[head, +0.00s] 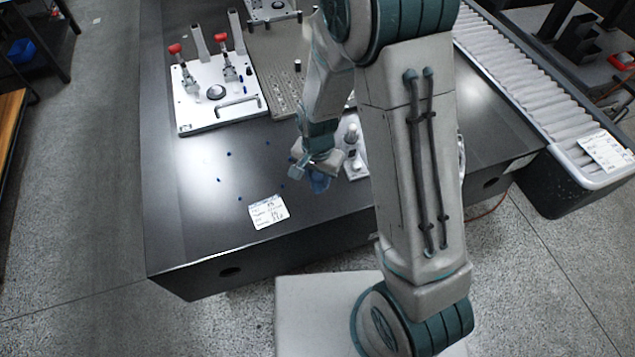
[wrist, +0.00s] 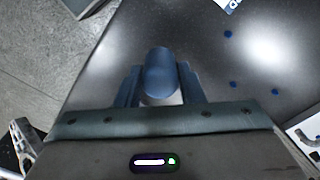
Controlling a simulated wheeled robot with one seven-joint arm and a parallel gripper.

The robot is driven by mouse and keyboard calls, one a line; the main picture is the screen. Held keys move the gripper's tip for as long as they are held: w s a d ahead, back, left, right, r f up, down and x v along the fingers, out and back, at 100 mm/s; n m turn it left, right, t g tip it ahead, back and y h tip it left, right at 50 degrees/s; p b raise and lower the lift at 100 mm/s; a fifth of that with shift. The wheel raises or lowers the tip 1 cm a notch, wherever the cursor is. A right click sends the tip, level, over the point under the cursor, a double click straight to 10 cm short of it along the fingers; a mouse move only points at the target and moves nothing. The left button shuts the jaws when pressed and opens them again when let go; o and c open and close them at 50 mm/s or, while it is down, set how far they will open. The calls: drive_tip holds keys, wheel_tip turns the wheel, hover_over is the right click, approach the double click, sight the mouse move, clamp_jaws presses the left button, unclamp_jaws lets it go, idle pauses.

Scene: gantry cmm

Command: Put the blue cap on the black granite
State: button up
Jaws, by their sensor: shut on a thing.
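The black granite (head: 200,235) is the wide dark table surface in the head view; it also shows in the wrist view (wrist: 200,60). My gripper (head: 316,176) is over its front part, near the front edge. In the wrist view my gripper (wrist: 159,78) is shut on the blue cap (wrist: 159,72), a rounded blue piece between the two fingers.
A white fixture plate (head: 200,120) with red-tipped clamps stands at the back left. A paper label (head: 268,212) lies left of my gripper. Several small blue dots mark the granite. A small pale stand (head: 354,160) is close on the right. The front left of the granite is mostly clear.

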drive_tip(key=shift+f, duration=2)
drive_tip(key=shift+f, duration=0.2)
drive_tip(key=o, duration=0.9)
drive_tip(key=shift+o, duration=0.2)
